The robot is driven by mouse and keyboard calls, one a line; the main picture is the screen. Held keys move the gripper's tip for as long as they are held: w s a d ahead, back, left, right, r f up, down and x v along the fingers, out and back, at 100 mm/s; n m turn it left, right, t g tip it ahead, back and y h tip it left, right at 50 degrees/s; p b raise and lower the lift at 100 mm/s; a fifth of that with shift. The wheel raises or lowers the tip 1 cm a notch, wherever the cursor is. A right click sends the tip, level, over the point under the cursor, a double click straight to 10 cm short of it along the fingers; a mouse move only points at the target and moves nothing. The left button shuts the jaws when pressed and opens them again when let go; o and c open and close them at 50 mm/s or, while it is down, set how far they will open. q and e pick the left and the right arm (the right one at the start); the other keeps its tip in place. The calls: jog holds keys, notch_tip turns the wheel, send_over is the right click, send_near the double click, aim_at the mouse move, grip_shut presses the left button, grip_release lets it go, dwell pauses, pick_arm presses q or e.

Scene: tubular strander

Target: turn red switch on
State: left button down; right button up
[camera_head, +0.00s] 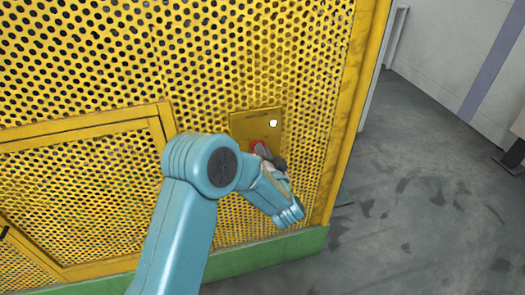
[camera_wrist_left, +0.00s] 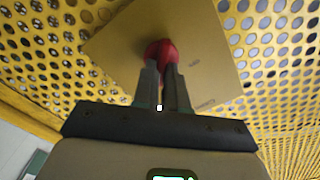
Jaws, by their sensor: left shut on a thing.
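The red switch (camera_head: 259,147) sits on a yellow plate (camera_head: 243,124) fixed to the perforated yellow guard. In the left wrist view the red switch (camera_wrist_left: 161,50) stands out from the plate (camera_wrist_left: 205,40), between and just beyond my fingertips. My left gripper (camera_head: 268,155) reaches the plate from below right, its arm coming up from the bottom of the head view. In the left wrist view, my left gripper (camera_wrist_left: 163,68) is shut on the red switch. The fingers and wrist hide part of the switch in the head view. My right gripper is not in view.
A white round spot (camera_head: 273,123) shows on the plate above the switch. The perforated yellow guard (camera_head: 225,60) fills the left and middle, with a framed panel (camera_head: 80,132) at lower left. A green base (camera_head: 265,254) runs below. Grey floor (camera_head: 420,190) lies open at right.

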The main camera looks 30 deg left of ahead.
pick_arm(q)
jog(key=shift+f, duration=0.1)
dwell(0.3)
jog(key=c, duration=1.2)
grip_release()
jog(key=b+v, duration=0.1)
jog(key=v, duration=1.5)
jog(key=shift+s+d, duration=0.1)
jog(key=shift+s, duration=0.1)
